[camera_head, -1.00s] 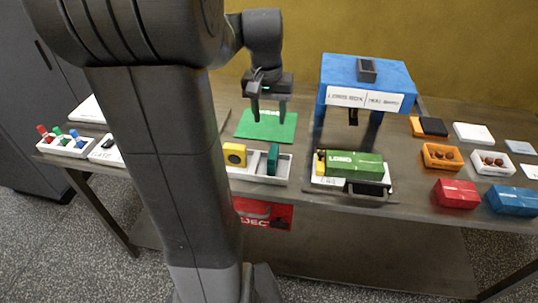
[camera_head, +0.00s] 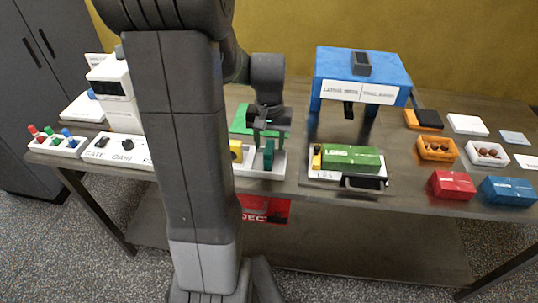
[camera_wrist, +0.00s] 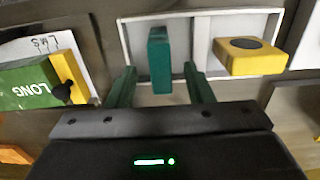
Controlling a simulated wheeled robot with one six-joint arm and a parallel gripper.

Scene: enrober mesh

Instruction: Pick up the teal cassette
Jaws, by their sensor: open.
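The teal cassette (camera_head: 268,154) stands upright in a white tray (camera_head: 245,171), to the right of a yellow cassette (camera_head: 236,151). My gripper (camera_head: 266,138) is over the tray, just above the teal cassette. In the wrist view the teal cassette (camera_wrist: 160,60) lies ahead between the lines of my two open fingers (camera_wrist: 162,88). The yellow cassette (camera_wrist: 250,57) with a dark round spot is to its right in the white tray (camera_wrist: 210,25). The fingers are empty, and I cannot tell whether they touch the cassette.
A blue press-like frame (camera_head: 362,75) stands right of my gripper, with a green block (camera_head: 351,158) on a plate below it. Red (camera_head: 452,185) and blue (camera_head: 509,190) boxes sit at the right front edge.

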